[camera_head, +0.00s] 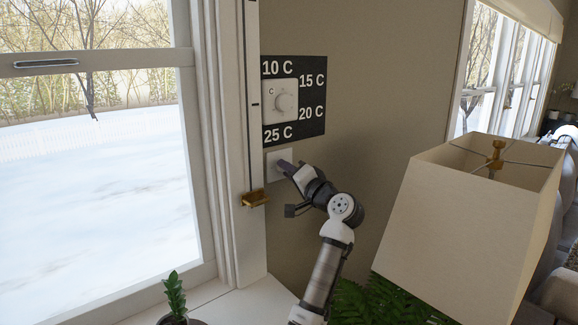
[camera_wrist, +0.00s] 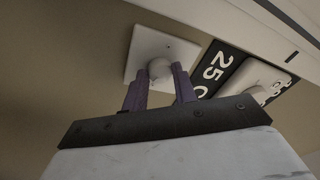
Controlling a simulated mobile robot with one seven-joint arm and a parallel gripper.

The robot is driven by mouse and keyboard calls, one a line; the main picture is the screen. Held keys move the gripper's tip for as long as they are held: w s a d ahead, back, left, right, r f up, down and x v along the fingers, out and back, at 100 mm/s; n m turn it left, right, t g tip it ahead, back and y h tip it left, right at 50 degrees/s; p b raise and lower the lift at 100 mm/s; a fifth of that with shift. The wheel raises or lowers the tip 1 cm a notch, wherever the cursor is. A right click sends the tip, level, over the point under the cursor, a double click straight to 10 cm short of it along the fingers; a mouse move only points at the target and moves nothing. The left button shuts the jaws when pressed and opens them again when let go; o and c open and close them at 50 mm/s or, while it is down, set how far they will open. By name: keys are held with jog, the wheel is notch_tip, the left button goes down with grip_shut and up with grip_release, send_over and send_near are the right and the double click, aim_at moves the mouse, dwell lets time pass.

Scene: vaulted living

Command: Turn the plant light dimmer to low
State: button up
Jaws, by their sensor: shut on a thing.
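The plant light dimmer is a small white wall plate (camera_head: 272,160) below the black temperature panel. Its round pale knob (camera_wrist: 160,70) shows in the wrist view, in front of the white plate (camera_wrist: 140,50). My gripper (camera_head: 283,166) reaches the plate from the lower right. In the wrist view its two dark purple fingers (camera_wrist: 160,84) stand on either side of the knob and are shut on it. In the head view the knob is mostly hidden by my gripper. I cannot read any dimmer mark.
A thermostat (camera_head: 280,101) sits on the black panel (camera_head: 310,120) just above. A brass bracket (camera_head: 255,198) is on the window frame to the left. A lampshade (camera_head: 465,225) and green plant leaves (camera_head: 385,302) are at lower right. A small potted plant (camera_head: 175,298) stands below the window.

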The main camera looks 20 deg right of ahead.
jog(key=shift+a+r+m+g+h+p, duration=0.1)
jog(key=shift+m+g+h+p, duration=0.25)
jog(key=shift+m+p, duration=2.45)
jog(key=shift+r+m+g+h+p, duration=0.15)
jog(key=shift+m+h+p, duration=0.4)
jog(key=shift+m+p, duration=2.25)
jog(key=m+b, duration=0.2)
jog(key=shift+m, duration=0.3)
jog(key=o, duration=1)
jog(key=shift+c, duration=0.2)
jog(key=shift+s, duration=0.1)
jog(key=b+v, duration=0.5)
jog(key=v, duration=0.8)
jog(key=shift+s, duration=0.35)
